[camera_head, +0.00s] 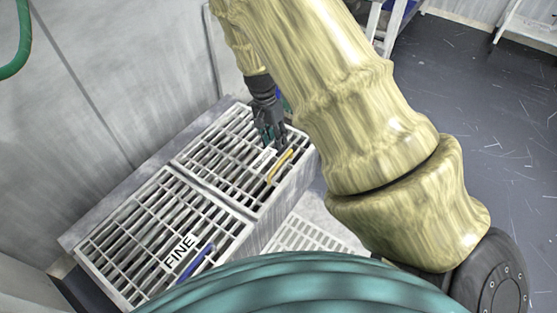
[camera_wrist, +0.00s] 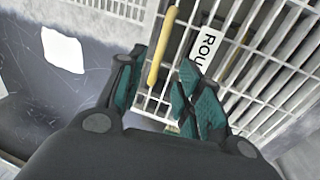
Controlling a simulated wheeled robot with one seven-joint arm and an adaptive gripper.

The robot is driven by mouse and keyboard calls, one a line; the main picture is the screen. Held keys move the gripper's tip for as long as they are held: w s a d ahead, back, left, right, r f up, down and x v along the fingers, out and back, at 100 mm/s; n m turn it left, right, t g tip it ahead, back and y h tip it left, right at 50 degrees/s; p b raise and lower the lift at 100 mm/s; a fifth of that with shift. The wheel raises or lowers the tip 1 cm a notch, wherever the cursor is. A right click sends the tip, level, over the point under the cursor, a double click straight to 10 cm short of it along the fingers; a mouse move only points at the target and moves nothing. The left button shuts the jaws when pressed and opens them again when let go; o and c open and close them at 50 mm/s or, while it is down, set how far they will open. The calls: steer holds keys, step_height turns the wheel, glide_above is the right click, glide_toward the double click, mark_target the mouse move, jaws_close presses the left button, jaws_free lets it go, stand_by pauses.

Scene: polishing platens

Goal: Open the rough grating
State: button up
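The rough grating (camera_head: 226,148) is a white barred lid, closed and flat on the far part of the box, with a yellow handle (camera_head: 280,166) near its right edge. Its label reads "ROU", the rest hidden, in the wrist view (camera_wrist: 206,45). My gripper (camera_head: 270,140) points down over this grating, close to the yellow handle. In the wrist view my gripper (camera_wrist: 162,68) has its teal fingers apart, with the yellow handle (camera_wrist: 160,48) appearing between them. I cannot tell whether a finger touches the handle.
The fine grating (camera_head: 130,236), marked "FINE" with a blue handle (camera_head: 195,263), lies closed nearer to me on the same box. A wall (camera_head: 110,80) stands to the left. A lower white grate (camera_head: 310,235) lies right of the box. Open floor (camera_head: 480,120) is at right.

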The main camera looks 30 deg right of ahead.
mark_target(279, 162)
steer(key=f+b, duration=0.1)
steer(key=f, duration=0.2)
steer(key=s+f+b, duration=0.1)
steer(key=f, duration=0.2)
steer(key=f+b, duration=0.1)
steer(key=f, duration=0.2)
steer(key=shift+s+d+f, duration=0.25)
steer(key=shift+s+d, duration=0.05)
steer(key=shift+s, duration=0.05)
jaws_close()
